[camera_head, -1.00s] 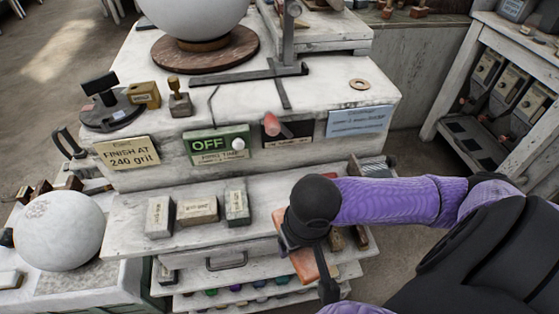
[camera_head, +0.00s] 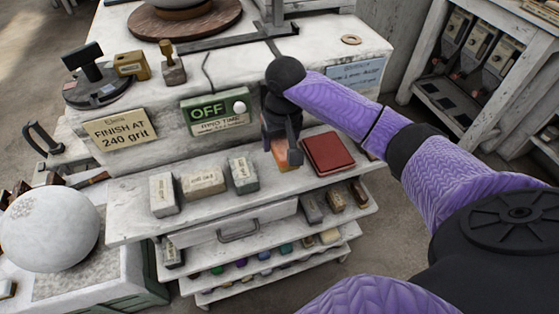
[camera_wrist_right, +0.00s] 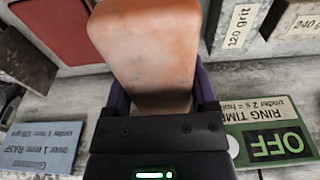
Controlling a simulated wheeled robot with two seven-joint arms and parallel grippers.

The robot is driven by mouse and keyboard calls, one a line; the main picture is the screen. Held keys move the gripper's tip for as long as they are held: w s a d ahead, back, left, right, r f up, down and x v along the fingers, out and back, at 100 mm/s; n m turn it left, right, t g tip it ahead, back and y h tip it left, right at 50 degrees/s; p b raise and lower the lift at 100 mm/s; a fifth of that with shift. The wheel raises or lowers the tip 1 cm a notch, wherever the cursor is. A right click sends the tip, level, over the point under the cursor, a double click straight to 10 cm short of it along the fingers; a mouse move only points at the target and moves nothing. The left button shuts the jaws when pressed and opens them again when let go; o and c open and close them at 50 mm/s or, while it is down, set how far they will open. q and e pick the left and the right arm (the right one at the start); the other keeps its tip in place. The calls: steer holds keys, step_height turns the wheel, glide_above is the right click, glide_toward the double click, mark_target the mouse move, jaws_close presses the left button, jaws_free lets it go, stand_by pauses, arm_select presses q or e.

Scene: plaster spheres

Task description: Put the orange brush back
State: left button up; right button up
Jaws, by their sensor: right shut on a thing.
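The orange brush (camera_head: 288,158) is a blocky orange piece at the right part of the upper white shelf, between the blocks and a red pad. My right gripper (camera_head: 281,138) is shut on it from above and behind, and hides much of it. In the right wrist view the orange brush (camera_wrist_right: 148,50) sticks out from between the jaws of the right gripper (camera_wrist_right: 155,105). I cannot tell whether the brush touches the shelf. My left gripper is not in view.
The red pad (camera_head: 328,152) lies close to the right of the brush. Several grit blocks (camera_head: 203,182) stand to the left on the shelf (camera_head: 130,225). The OFF sign (camera_head: 215,110) is on the front face behind. Lower shelves hold more blocks and coloured items.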

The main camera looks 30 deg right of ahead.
steer(key=shift+w+f, duration=0.15)
steer(key=shift+f, duration=0.75)
step_height(320, 180, down, 5)
steer(key=shift+r+b, duration=0.15)
steer(key=shift+b, duration=0.95)
steer(key=shift+w+d+f, duration=0.1)
steer(key=shift+w+f, duration=0.1)
steer(key=shift+f, duration=0.15)
steer(key=shift+r, duration=0.1)
steer(key=o, duration=1)
steer(key=r+p, duration=0.1)
steer(key=r, duration=0.2)
steer(key=s+r+p, duration=0.1)
steer(key=r, duration=0.3)
steer(key=r+p, duration=0.1)
steer(key=r, duration=0.3)
steer(key=shift+s+p, duration=0.15)
steer(key=shift+p, duration=0.25)
steer(key=shift+s+a+r, duration=0.1)
steer(key=shift+a+r, duration=0.1)
steer(key=shift+r, duration=0.35)
